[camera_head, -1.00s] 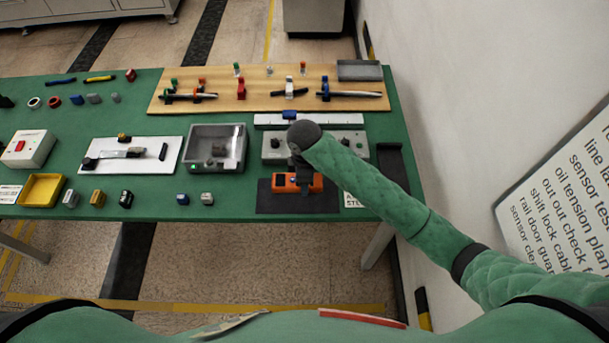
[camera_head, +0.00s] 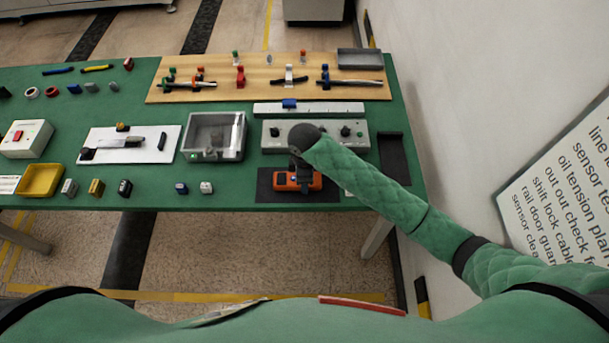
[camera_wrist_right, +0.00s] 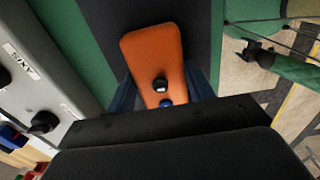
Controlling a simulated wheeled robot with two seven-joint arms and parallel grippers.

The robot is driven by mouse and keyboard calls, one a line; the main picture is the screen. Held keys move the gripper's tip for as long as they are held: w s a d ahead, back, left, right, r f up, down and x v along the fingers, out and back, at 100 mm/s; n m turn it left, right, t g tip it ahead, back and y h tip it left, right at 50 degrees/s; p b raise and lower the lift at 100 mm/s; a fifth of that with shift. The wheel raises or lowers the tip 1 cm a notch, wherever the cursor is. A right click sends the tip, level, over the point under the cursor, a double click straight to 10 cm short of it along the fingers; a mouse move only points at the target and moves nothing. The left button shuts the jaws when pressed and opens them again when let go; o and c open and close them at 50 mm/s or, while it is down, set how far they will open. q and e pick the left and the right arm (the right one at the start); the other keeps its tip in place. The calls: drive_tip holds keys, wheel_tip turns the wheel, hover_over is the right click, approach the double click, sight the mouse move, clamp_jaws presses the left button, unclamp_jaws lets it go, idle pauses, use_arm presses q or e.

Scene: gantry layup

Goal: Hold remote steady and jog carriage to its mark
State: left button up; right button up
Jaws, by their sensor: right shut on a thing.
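An orange remote (camera_head: 284,182) is over the dark mat (camera_head: 265,195) at the front right of the green table. My right gripper (camera_head: 305,180) is shut on it, reaching from above. In the right wrist view, the remote (camera_wrist_right: 155,55) lies between the two dark blue fingers and shows a black button and a blue button. The gripper hides part of it in the head view. A blue carriage (camera_head: 289,104) sits on the white rail (camera_head: 330,108), left of its middle. I cannot make out the mark.
A grey control box (camera_head: 273,138) with dark knobs stands between rail and mat, partly behind my arm. A clear-topped grey box (camera_head: 214,157) is left of it. A dark tray (camera_head: 393,160) lies at the table's right edge. A wooden board (camera_head: 215,92) with clamps lies behind.

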use_arm(q)
drive_tip(key=shift+w, duration=0.25)
drive_tip(key=shift+s+r+p, duration=0.3)
idle(0.4)
drive_tip(key=shift+w, duration=0.15)
drive_tip(key=shift+r+p, duration=0.6)
idle(0.9)
drive_tip(key=shift+c, duration=0.4)
clamp_jaws()
idle(1.6)
